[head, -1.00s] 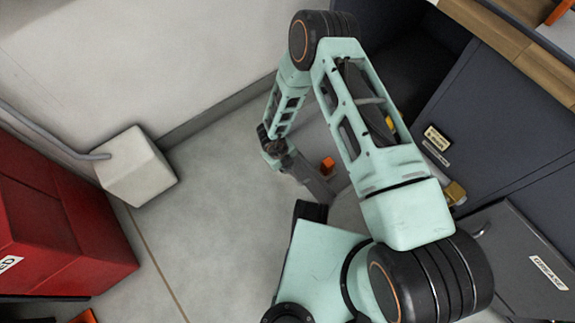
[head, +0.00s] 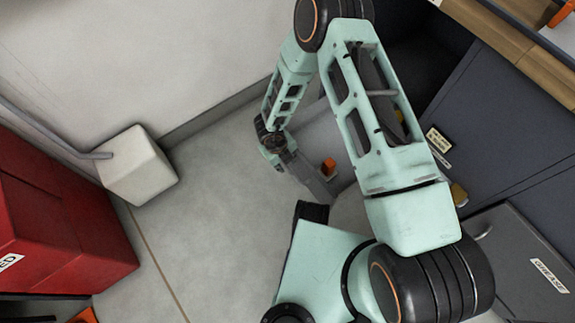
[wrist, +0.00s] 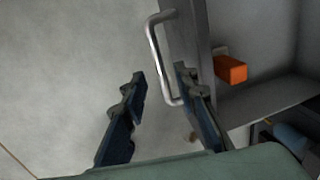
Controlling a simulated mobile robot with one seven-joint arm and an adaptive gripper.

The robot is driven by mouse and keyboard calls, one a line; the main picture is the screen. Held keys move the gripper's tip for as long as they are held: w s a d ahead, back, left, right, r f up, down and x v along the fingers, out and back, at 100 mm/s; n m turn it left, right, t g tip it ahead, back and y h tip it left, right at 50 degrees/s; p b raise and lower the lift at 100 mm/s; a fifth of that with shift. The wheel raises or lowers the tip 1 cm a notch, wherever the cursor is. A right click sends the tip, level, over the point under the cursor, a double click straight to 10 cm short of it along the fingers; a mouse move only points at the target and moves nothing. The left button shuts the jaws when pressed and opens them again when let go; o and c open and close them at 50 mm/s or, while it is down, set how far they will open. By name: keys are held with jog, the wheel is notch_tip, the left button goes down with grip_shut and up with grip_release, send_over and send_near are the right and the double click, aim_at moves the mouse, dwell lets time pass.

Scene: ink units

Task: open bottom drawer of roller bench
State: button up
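The roller bench (head: 485,120) is a dark blue-grey cabinet with a wooden top at the right of the head view. A low grey drawer (head: 316,183) stands pulled out, partly hidden behind my arm. In the wrist view its front panel (wrist: 190,25) is seen edge-on, with the inside to its right. A silver bar handle (wrist: 154,48) is on the panel's outer face. My gripper (wrist: 160,75) is open, and the handle shows between its fingertips in the picture. The right finger overlaps the panel; contact cannot be told. My gripper (head: 300,168) is small in the head view.
An orange block (wrist: 231,69) lies inside the drawer. A red cabinet (head: 55,220) and a pale box with a pipe (head: 137,170) stand at the left. A grey labelled front (head: 525,265) is at the lower right. Bare floor (head: 220,210) lies left of the drawer.

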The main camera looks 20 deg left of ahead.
notch_tip(320, 180, up, 7)
jog(key=s, duration=0.1)
jog(key=shift+a, duration=0.35)
dwell(0.3)
